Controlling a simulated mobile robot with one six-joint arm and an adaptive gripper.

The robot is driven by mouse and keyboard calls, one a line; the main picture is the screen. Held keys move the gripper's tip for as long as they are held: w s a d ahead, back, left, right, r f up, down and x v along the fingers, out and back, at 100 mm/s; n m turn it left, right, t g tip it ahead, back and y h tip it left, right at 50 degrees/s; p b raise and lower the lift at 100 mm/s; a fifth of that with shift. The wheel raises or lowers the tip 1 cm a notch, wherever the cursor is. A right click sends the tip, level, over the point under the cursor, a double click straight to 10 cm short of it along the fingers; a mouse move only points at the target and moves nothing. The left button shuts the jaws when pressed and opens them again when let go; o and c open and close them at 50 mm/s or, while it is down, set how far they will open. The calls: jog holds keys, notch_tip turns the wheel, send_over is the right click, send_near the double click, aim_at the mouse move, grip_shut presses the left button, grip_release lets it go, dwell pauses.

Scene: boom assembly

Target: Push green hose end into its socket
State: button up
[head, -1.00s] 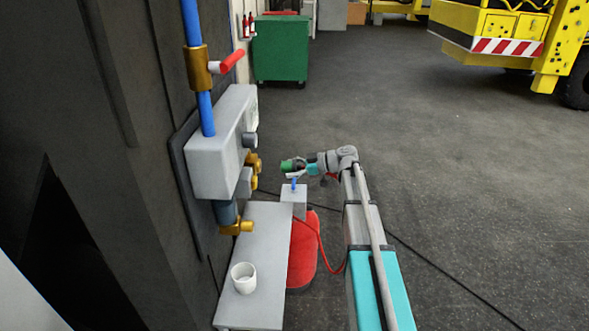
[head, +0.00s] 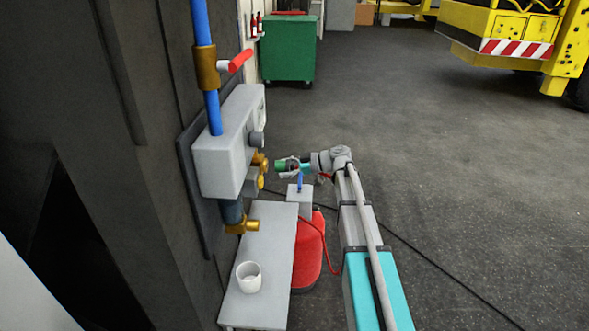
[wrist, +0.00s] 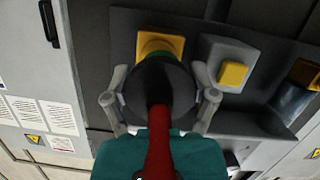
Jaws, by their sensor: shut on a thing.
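The green hose end (head: 280,165) is held level in my gripper (head: 292,166), pointing left at the wall unit. My gripper is shut on it. In the wrist view the gripper's fingers (wrist: 160,100) sit on both sides of the hose end's dark round body (wrist: 158,82), with the red hose (wrist: 160,140) trailing from it. A brass socket (head: 261,160) on the unit lies just left of the green tip, with a small gap in the head view. In the wrist view a yellow socket (wrist: 161,43) shows behind the hose end; contact there is hidden.
A second brass fitting (head: 253,182) is just below, and a brass tap (head: 243,226) lower still. A grey bench (head: 262,290) holds a white cup (head: 249,276). A red canister (head: 309,255) stands beside it. The floor to the right is open.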

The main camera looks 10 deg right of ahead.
jog(key=shift+w+a, duration=0.25)
jog(key=shift+a, duration=0.55)
jog(key=shift+w+a, duration=0.3)
jog(key=shift+a, duration=0.2)
dwell(2.2)
jog(key=o, duration=1)
jog(key=shift+c, duration=0.2)
